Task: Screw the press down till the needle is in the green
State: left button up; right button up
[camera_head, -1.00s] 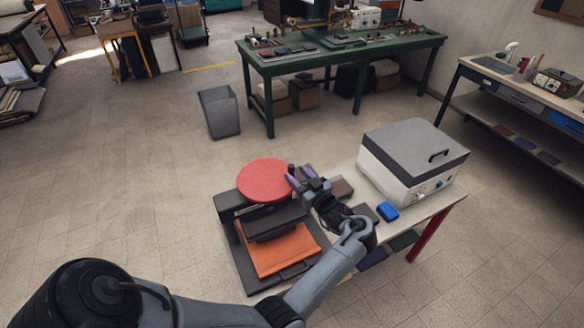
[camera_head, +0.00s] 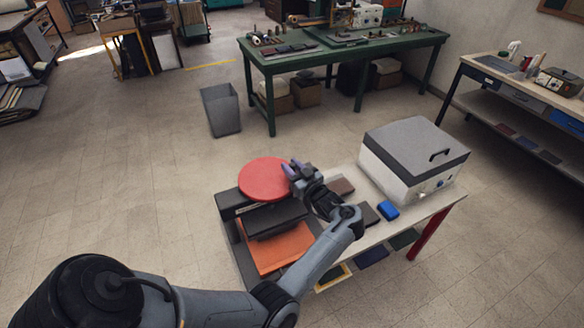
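The press stands at the near left end of the small table, with a round red handwheel (camera_head: 265,180) on top. Below the wheel is a dark press head (camera_head: 275,219), above an orange sheet or block (camera_head: 275,250) on the bed. My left gripper (camera_head: 292,168) is at the right rim of the wheel, its two purple fingers pointing left over the edge. A small gap shows between the fingertips; whether they hold the rim or a knob there is too small to tell. No needle or green zone can be made out. My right gripper is not in view.
A white box with a grey lid (camera_head: 413,150) stands at the table's right. A blue block (camera_head: 388,211) and dark flat pieces lie between it and the press. A grey bin (camera_head: 221,110) and green workbench (camera_head: 340,55) stand behind.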

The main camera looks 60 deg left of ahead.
aim_at(283, 190)
pick_arm(q)
grip_shut()
jog(key=shift+d+r+p, duration=0.1)
jog(key=shift+p, duration=0.2)
jog(key=s+d+m+t+p, duration=0.1)
jog(key=m+t+p, duration=0.1)
jog(key=t+p, duration=0.1)
jog(key=s+m+t+h+p, duration=0.1)
jog(key=m+t+p, duration=0.1)
jog(key=t+p, duration=0.1)
jog(key=s+d+m+t+p, duration=0.1)
jog(key=m+t+p, duration=0.1)
jog(key=p, duration=0.3)
jog(key=shift+s+d+r+t+h, duration=0.2)
jog(key=shift+d+t+h, duration=0.1)
jog(key=shift+t+h, duration=0.15)
jog(key=shift+s+d+f+m+t+h+p, duration=0.15)
jog(key=shift+s+m+t+h+p, duration=0.2)
jog(key=shift+t, duration=0.25)
jog(key=shift+s+d+m+t+h+p, duration=0.15)
jog(key=shift+m+t+h+p, duration=0.05)
jog(key=shift+m+t+p, duration=0.3)
jog(key=shift+s, duration=0.25)
jog(key=shift+s+f, duration=0.1)
jog(key=shift+s, duration=0.05)
